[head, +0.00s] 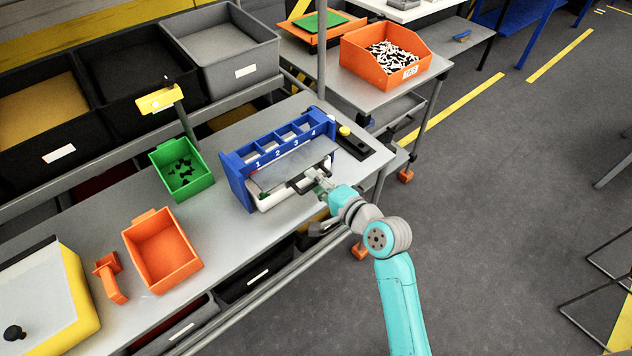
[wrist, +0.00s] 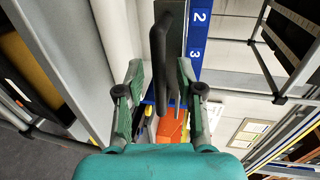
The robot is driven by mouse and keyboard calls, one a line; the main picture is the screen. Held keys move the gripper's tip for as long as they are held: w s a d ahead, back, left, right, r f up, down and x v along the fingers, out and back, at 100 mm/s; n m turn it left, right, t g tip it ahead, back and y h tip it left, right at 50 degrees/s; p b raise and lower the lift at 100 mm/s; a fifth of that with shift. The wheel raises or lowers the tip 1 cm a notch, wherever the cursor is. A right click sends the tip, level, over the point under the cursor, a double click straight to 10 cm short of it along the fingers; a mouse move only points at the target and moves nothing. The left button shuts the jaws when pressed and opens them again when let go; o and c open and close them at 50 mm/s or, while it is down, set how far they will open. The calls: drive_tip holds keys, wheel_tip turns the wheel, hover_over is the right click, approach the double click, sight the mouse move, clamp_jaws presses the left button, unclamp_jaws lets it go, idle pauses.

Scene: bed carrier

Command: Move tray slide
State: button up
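A blue fixture (head: 236,178) with compartments numbered 1 to 4 stands on the grey workbench. A grey slide plate (head: 290,168) lies along its front, above a white base (head: 275,199). A black bar handle (head: 297,187) sticks out from the plate's front edge. My gripper (head: 318,183) is at the handle, from the front right. In the wrist view, my gripper (wrist: 161,70) has its two green fingers apart. The black handle (wrist: 158,50) shows between them, with a gap on both sides. Whether it lies at fingertip depth I cannot tell.
A green bin (head: 183,165) with small black parts and an empty orange bin (head: 162,250) stand left on the bench. A yellow device (head: 160,99) is on a post behind. A black strip with a yellow knob (head: 344,130) lies right of the fixture. Floor at right is open.

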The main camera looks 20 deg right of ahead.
sight(298, 166)
clamp_jaws()
drive_tip(key=x, duration=0.3)
drive_tip(key=r+x, duration=0.1)
drive_tip(key=x, duration=0.3)
drive_tip(key=shift+w+r, duration=0.1)
drive_tip(key=shift+r, duration=0.15)
unclamp_jaws()
drive_tip(key=v, duration=1.2)
